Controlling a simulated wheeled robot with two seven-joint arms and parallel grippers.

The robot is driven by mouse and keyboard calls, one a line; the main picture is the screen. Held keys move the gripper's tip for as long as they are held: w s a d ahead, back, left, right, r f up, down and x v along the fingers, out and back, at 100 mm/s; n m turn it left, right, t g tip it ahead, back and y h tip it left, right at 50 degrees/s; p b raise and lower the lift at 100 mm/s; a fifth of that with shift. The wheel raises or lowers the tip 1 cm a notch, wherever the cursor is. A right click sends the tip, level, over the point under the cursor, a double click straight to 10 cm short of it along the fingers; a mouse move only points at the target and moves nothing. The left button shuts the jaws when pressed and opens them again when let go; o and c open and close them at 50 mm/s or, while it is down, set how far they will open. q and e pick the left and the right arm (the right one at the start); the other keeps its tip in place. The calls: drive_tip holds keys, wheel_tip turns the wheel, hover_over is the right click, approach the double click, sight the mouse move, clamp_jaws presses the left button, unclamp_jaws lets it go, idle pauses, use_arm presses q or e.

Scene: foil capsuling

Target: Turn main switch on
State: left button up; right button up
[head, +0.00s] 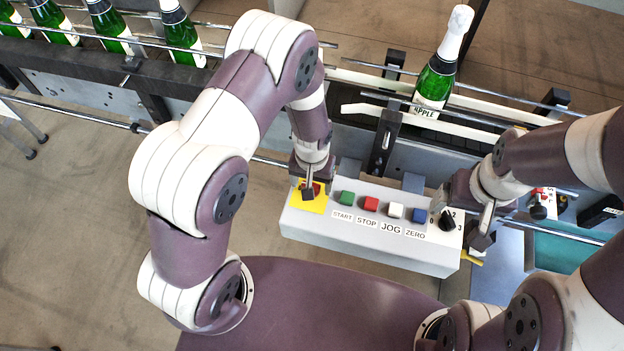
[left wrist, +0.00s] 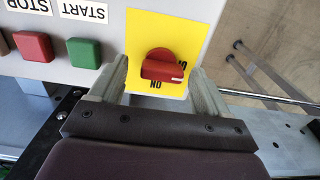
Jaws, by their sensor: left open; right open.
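The main switch is a red rotary knob (left wrist: 162,66) on a yellow plate (left wrist: 203,28) at the left end of the grey control box (head: 370,233). In the left wrist view the knob's white mark points right and slightly down, and "ON" is printed below it. My left gripper (left wrist: 158,92) is open, with its fingers on either side of the knob; I cannot tell whether they touch it. In the head view my left gripper (head: 310,190) hides part of the knob. My right gripper (head: 484,220) is open beside the black selector dial (head: 446,219) at the box's right end.
Green start (head: 346,198), red stop (head: 371,204), white jog (head: 395,210) and blue zero (head: 419,215) buttons line the box between my grippers. Behind it runs a conveyor with rails and a foil-topped green bottle (head: 437,80). Several more bottles stand at upper left.

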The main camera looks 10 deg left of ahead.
use_arm(q)
drive_tip(key=shift+w+a+f, duration=0.1)
drive_tip(key=shift+w+a, duration=0.1)
drive_tip(key=shift+a, duration=0.05)
drive_tip(key=shift+c, duration=0.9)
drive_tip(key=c, duration=0.5)
drive_tip(key=shift+d, duration=0.1)
drive_tip(key=c, duration=0.4)
drive_tip(key=shift+o, duration=0.2)
drive_tip(key=shift+s, duration=0.1)
use_arm(e)
drive_tip(key=shift+w+a, duration=0.15)
drive_tip(key=shift+w, duration=0.1)
